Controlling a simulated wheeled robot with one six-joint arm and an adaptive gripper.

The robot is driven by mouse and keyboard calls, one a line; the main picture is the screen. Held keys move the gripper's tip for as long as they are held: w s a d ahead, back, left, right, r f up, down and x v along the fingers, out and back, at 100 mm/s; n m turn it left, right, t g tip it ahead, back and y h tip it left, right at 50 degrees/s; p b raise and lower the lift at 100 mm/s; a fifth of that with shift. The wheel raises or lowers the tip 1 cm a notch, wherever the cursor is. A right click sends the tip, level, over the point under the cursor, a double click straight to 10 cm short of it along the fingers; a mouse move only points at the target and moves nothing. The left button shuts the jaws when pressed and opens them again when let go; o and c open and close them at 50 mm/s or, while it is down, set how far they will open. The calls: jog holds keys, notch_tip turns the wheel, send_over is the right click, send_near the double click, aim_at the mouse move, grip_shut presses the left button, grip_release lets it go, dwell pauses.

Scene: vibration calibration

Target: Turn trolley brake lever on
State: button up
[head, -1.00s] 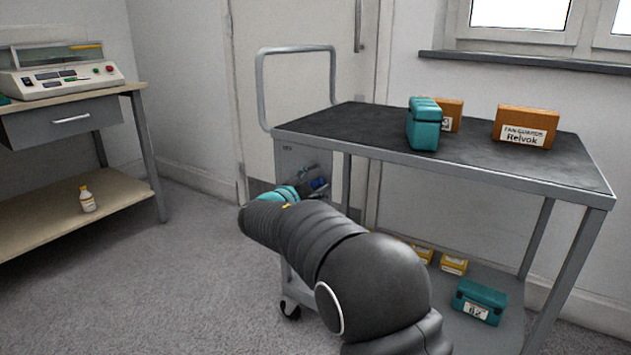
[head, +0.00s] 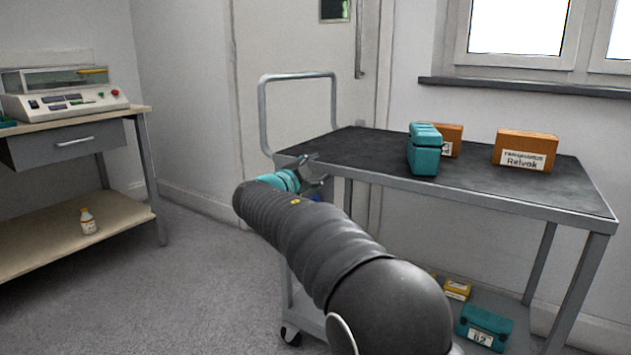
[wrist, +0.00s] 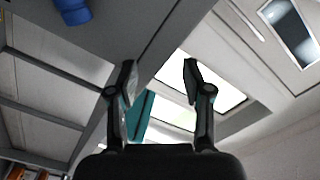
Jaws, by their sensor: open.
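The trolley (head: 590,235) is grey metal with a dark top and a loop handle at its left end. A blue grip-like part, likely the brake lever, shows as a small patch (head: 316,197) behind my gripper in the head view. In the wrist view a blue cylinder (wrist: 72,10) stands on a grey panel at the top left, cut by the frame edge. Its setting cannot be told. My gripper (wrist: 160,80) is open and empty, apart from the blue part. In the head view my gripper (head: 312,172) is at the trolley's left end, near top height, partly hidden by my arm.
A teal case (head: 425,150) and orange boxes (head: 525,150) stand on the trolley top. The lower shelf holds another teal case (head: 484,327) and a yellow box (head: 457,289). A bench (head: 130,170) with an instrument stands left. Floor between is clear.

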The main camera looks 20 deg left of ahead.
jog(key=shift+r, duration=0.15)
jog(key=c, duration=0.4)
jog(key=shift+s+a+r+p, duration=0.2)
jog(key=shift+a+p, duration=0.15)
jog(key=shift+p, duration=0.1)
jog(key=c, duration=0.4)
jog(key=s+a+p, duration=0.1)
jog(key=a+p, duration=0.1)
jog(key=s+a+n+y+p, duration=0.1)
jog(key=a+p, duration=0.1)
jog(key=a, duration=0.1)
jog(key=s+a+f+n+p, duration=0.1)
jog(key=a+p, duration=0.1)
jog(key=a, duration=0.1)
jog(key=shift+a+f, duration=0.1)
grip_shut()
jog(key=s+a+f+n+g+h+p, duration=0.1)
jog(key=s+a+f+n+g+p, duration=0.15)
jog(key=s+a+n+p, duration=0.4)
jog(key=shift+w+d+f+n+h, duration=0.35)
jog(key=shift+w+d+f+n, duration=0.45)
jog(key=shift+w+d+n, duration=0.9)
jog(key=shift+w+d+f+n+h, duration=0.4)
jog(key=shift+w+d+f+n, duration=0.4)
jog(key=shift+w+d+n, duration=0.85)
jog(key=shift+w+d+f+n+h, duration=0.35)
jog(key=shift+w+d+f+n, duration=0.45)
jog(key=shift+w+d+n, duration=0.9)
